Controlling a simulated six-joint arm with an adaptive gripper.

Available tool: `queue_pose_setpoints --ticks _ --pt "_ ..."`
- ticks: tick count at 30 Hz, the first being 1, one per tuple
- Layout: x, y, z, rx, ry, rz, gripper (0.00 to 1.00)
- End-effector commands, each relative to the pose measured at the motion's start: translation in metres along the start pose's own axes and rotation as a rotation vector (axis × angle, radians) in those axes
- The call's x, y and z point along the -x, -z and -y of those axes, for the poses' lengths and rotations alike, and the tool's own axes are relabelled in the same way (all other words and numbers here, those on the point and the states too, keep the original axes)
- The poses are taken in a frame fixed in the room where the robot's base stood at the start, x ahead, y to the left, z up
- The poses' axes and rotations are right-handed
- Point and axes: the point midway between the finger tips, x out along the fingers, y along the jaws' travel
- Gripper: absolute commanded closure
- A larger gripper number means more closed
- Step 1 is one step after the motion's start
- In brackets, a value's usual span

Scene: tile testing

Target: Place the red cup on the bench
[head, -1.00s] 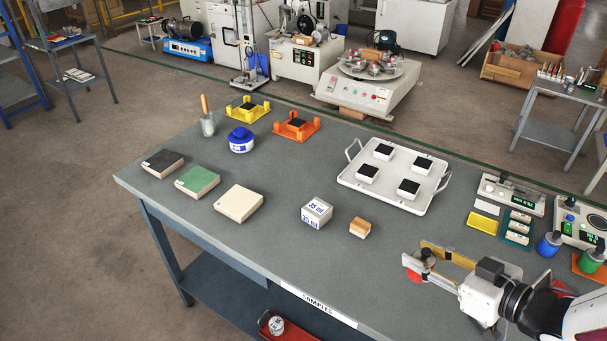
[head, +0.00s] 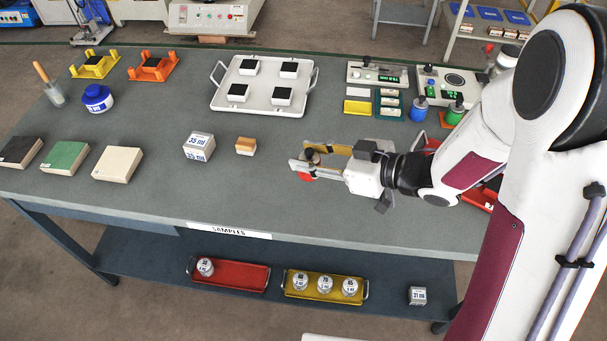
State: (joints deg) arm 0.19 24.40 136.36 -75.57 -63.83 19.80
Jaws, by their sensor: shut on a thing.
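The red cup (head: 305,177) shows as a small patch of red at the fingertips of my gripper (head: 307,162), over the middle of the bench. My gripper is shut on it, and the fingers hide most of the cup. I cannot tell whether the cup's base touches the bench or hangs just above it. The bench (head: 250,201) has a grey top, with a white SAMPLES label on its front edge.
A small wooden block (head: 246,146) and a white 35 ml box (head: 199,146) stand left of my gripper. A white tray (head: 217,103) with dark-topped tiles lies behind. A red tray (head: 268,267) is on the lower shelf. The bench front is clear.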

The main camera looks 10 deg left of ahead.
Motion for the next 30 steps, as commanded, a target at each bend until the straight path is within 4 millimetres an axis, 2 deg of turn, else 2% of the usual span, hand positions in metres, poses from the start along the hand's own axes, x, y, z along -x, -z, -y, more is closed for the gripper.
queue_pose_setpoints --ticks 6,12,30 --pt "-0.008 -0.022 0.000 -0.002 0.001 0.000 0.94" --pt "-0.013 -0.036 0.000 -0.002 0.000 -0.001 0.94" --pt "-0.016 -0.043 0.000 -0.001 0.000 -0.001 0.94"
